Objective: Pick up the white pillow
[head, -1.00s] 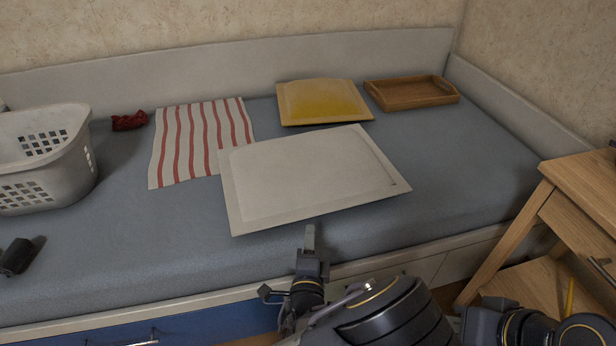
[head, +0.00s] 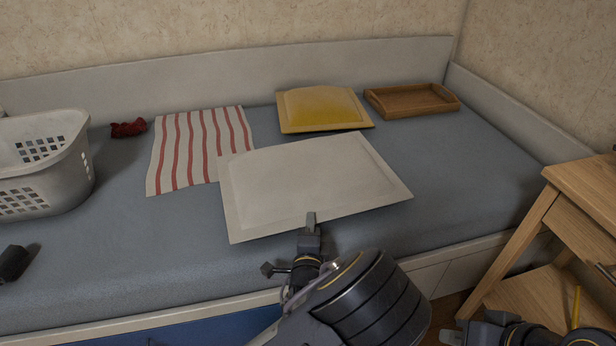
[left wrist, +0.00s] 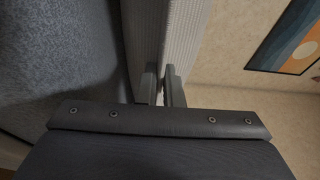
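The white pillow (head: 305,178) lies on the grey bed, puffed in the middle with a thin flat border. In the head view my left gripper (head: 311,218) is at its near edge, one finger showing over the border. In the left wrist view the two fingers of my left gripper (left wrist: 161,86) stand slightly apart, with the pale ribbed pillow (left wrist: 165,35) between and beyond them. I see no firm squeeze on the cloth. Part of my right gripper (head: 480,332) shows at the bottom right; its fingertips are not visible.
A red-striped cloth (head: 200,148) lies left of the pillow. A yellow pillow (head: 322,107) and a wooden tray (head: 412,99) are behind. A white basket (head: 45,165), red cloth (head: 128,128) and dark object (head: 12,263) lie left. A wooden table (head: 580,190) stands right.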

